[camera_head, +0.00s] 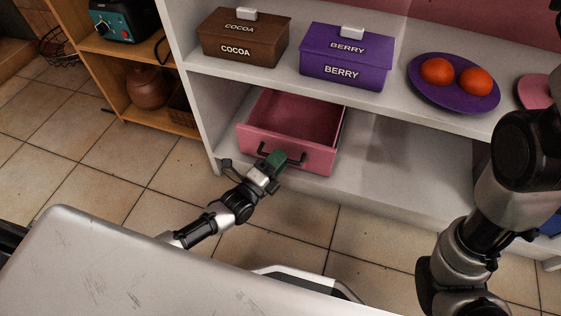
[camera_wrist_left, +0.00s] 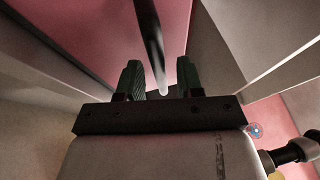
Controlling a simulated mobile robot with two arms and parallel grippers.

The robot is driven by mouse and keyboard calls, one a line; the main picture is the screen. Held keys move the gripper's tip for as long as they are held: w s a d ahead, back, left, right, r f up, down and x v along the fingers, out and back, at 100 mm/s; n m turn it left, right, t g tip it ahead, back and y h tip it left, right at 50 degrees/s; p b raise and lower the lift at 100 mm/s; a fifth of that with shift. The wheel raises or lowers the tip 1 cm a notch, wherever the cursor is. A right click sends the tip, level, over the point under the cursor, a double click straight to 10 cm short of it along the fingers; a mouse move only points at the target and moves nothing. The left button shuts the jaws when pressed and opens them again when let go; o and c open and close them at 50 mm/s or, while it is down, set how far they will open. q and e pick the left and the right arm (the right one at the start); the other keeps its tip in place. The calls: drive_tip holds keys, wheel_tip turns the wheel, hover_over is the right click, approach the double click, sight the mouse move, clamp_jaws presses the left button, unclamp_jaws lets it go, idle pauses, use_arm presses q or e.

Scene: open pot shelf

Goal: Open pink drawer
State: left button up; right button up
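The pink drawer (camera_head: 297,117) is pulled out of the lower shelf in the head view, and its empty inside shows. Its front carries a dark bar handle (camera_head: 295,161). My left gripper (camera_head: 274,160), with green fingertips, is at the middle of this handle and covers part of it. In the left wrist view the dark handle (camera_wrist_left: 150,30) runs between the two green fingers (camera_wrist_left: 160,78). The fingers stand apart, with visible gaps beside the bar. My right arm shows at the right of the head view, but its gripper is not in view.
Above the drawer, the white shelf (camera_head: 285,86) bears a brown cocoa box (camera_head: 243,47), a purple berry box (camera_head: 345,72) and a purple plate (camera_head: 455,98) with two orange fruits. The lower shelf right of the drawer is bare. Tiled floor lies in front.

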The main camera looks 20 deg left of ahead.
use_arm(q)
drive_tip(key=shift+w+d+r, duration=0.1)
drive_tip(key=shift+w+d, duration=0.1)
drive_tip(key=shift+w, duration=0.2)
drive_tip(key=shift+c, duration=0.3)
clamp_jaws()
